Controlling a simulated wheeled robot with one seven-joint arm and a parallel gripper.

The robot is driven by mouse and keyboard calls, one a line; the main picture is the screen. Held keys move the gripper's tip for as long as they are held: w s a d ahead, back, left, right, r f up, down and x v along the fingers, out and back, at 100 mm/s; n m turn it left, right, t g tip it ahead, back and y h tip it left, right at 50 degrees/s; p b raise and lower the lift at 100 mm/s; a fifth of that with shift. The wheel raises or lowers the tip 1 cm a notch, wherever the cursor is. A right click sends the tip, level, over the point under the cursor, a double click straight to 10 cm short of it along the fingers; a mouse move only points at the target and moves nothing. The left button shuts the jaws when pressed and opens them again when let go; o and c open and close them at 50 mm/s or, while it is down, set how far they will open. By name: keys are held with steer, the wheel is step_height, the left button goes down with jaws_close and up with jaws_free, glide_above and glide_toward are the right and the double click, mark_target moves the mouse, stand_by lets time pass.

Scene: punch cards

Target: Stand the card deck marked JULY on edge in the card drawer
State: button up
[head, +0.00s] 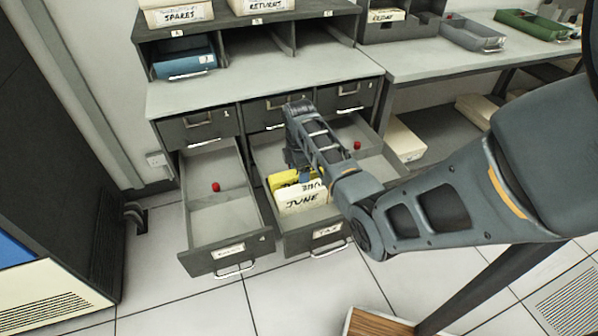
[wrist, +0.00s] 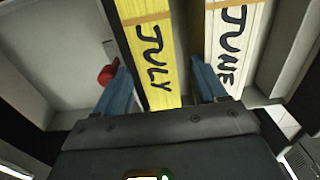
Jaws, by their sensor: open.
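The yellow card deck marked JULY (wrist: 157,62) stands in the open middle drawer (head: 268,160). In the head view only part of its yellow side (head: 283,178) shows behind the white deck marked JUNE (head: 303,198). My gripper (wrist: 158,70) is open, with one blue finger on each side of the JULY deck. The right finger is in the gap between JULY and the JUNE deck (wrist: 229,50). Whether the fingers touch the deck cannot be told. In the head view my gripper (head: 305,172) reaches down into the drawer, and my arm hides part of it.
The left drawer (head: 222,222) is open and holds only a red knob (head: 215,187). Another red knob (head: 357,146) shows right of my arm. A bench with trays (head: 472,35) stands at right.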

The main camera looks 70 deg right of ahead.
steer(key=shift+r, duration=3.9)
